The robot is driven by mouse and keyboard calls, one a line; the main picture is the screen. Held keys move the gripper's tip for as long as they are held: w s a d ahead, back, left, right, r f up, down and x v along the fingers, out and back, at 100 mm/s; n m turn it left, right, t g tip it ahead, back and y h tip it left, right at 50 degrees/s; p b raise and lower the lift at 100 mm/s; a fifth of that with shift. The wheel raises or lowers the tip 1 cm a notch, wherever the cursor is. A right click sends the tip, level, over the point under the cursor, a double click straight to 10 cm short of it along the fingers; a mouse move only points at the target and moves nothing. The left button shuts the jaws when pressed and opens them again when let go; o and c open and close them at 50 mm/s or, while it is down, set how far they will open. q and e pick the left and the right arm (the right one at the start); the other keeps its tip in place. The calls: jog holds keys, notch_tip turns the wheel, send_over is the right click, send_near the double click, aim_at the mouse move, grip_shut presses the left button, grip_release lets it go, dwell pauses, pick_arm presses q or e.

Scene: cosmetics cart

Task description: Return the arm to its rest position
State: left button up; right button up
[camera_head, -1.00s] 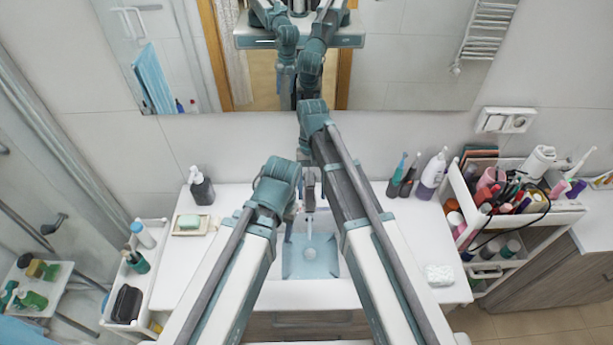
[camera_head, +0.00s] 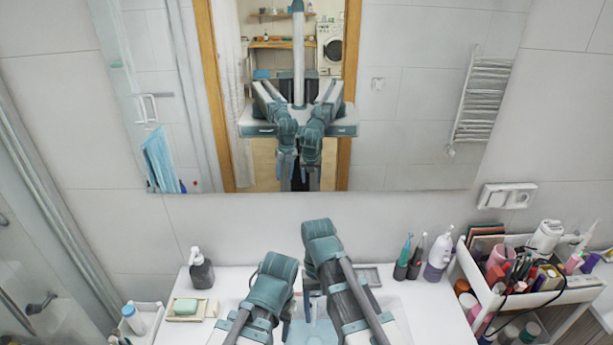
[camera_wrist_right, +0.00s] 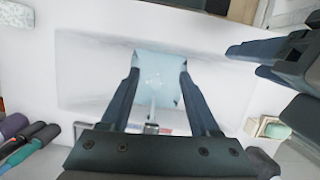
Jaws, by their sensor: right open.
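In the right wrist view my right gripper (camera_wrist_right: 160,75) is open. Its two dark fingers are apart with nothing between them, above the sink basin with its pale blue patch (camera_wrist_right: 157,62). My left gripper (camera_wrist_right: 250,60) enters that view from the right, its fingers apart and empty. In the head view both forearms reach forward over the white counter, bent at teal joints. The right wrist joint (camera_head: 322,240) is slightly farther forward than the left one (camera_head: 275,270). Both grippers' fingertips are largely hidden there behind the arms.
A dark soap dispenser (camera_head: 201,270) and a green soap bar (camera_head: 186,306) on a dish stand left. Toothbrush holders and a white-and-purple bottle (camera_head: 438,256) stand right, beside a crowded cosmetics cart (camera_head: 470,272). A mirror (camera_head: 410,110) covers the wall ahead.

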pick_arm(q)
notch_tip(320, 180, down, 11)
jog(key=b, duration=0.8)
jog(key=shift+s+a+b, duration=0.2)
jog(key=shift+b, duration=0.15)
pick_arm(e)
jog(key=s+f+n+t, duration=0.3)
jog(key=s+f, duration=0.1)
jog(key=f, duration=0.8)
jog(key=shift+s+d+h, duration=0.25)
jog(key=shift+s+h, duration=0.15)
jog(key=shift+r, duration=0.1)
dwell(4.7)
